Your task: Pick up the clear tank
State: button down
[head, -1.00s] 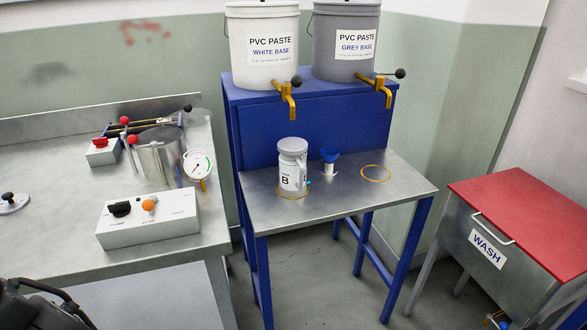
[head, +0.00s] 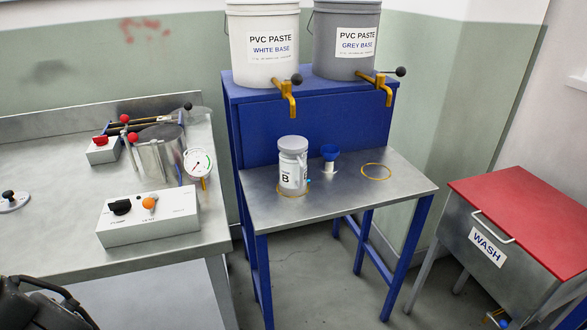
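A pale, cloudy jar (head: 292,166) with a grey lid and a label "B" stands upright on the steel top of the blue stand (head: 345,202), inside a yellow ring. It is the only tank-like vessel on that top; I cannot tell for sure whether it is the clear tank. A black part of my arm's end, seemingly my gripper (head: 45,305), shows at the lower left corner, cut off by the frame. It is far from the jar, and its fingertips are not visible.
White (head: 263,48) and grey (head: 345,40) paste buckets with yellow taps stand above. A bench with a control box (head: 148,216) is left, a red-lidded wash bin (head: 525,215) right.

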aim_at(298, 169)
jog(key=i+z, duration=0.2)
jog(key=z, duration=0.15)
jog(key=i+j+z, duration=0.1)
jog(key=z, duration=0.25)
jog(key=i+j+z, duration=0.2)
jog(key=z, duration=0.15)
jog(key=i, duration=0.1)
